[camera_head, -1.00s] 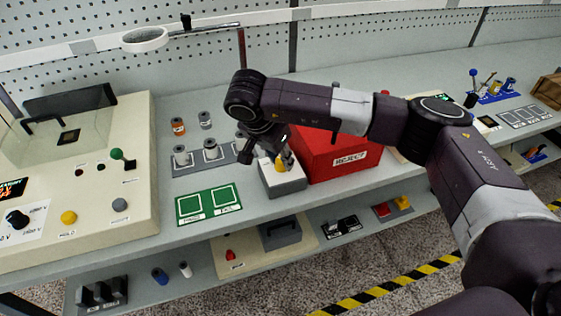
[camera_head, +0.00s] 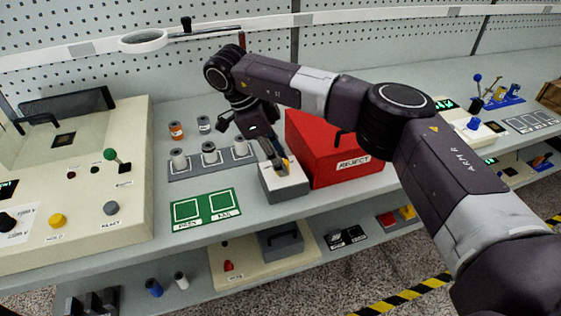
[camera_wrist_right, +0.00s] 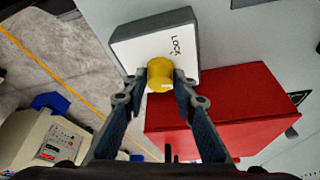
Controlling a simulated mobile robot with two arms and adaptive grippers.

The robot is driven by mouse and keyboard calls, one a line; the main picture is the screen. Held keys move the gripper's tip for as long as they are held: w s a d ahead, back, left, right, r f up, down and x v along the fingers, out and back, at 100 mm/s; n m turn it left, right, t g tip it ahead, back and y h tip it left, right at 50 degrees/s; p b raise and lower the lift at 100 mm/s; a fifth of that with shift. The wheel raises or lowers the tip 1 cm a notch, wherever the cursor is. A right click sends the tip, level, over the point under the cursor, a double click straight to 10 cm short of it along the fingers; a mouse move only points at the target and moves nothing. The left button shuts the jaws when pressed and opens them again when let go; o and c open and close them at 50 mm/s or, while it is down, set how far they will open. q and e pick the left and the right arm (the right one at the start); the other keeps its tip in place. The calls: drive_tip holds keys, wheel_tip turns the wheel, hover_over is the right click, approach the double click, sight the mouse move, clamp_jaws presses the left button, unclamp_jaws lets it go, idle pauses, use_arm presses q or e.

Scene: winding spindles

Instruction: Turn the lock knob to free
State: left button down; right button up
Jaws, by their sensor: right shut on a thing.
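The lock box (camera_head: 285,183) is a small grey block with a white top, standing on the bench just left of the red reject box. Its yellow knob (camera_wrist_right: 160,72) sits on the top beside the word LOCK in the right wrist view. My right gripper (camera_wrist_right: 161,84) is shut on the yellow knob, with one finger on each side of it. In the head view my right gripper (camera_head: 277,163) reaches down over the lock box and hides most of the knob. My left gripper is not in view.
The red reject box (camera_head: 335,150) stands close to the right of the lock box. A rack of spindles (camera_head: 209,155) and a green two-square mat (camera_head: 205,209) lie to the left. A cream control console (camera_head: 125,195) fills the far left.

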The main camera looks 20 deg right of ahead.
drive_tip(key=m, duration=0.2)
drive_tip(key=m+g, duration=0.1)
drive_tip(key=m, duration=0.2)
drive_tip(key=shift+w+r+g+y+p, duration=0.1)
drive_tip(key=shift+w+g+y+p, duration=0.05)
drive_tip(key=shift+g+y+p, duration=0.2)
drive_tip(key=shift+d+m, duration=0.1)
drive_tip(key=shift+m, duration=0.2)
drive_tip(key=o, duration=1.2)
drive_tip(key=shift+c, duration=0.2)
drive_tip(key=v, duration=0.7)
drive_tip(key=shift+r, duration=0.15)
drive_tip(key=shift+w, duration=0.15)
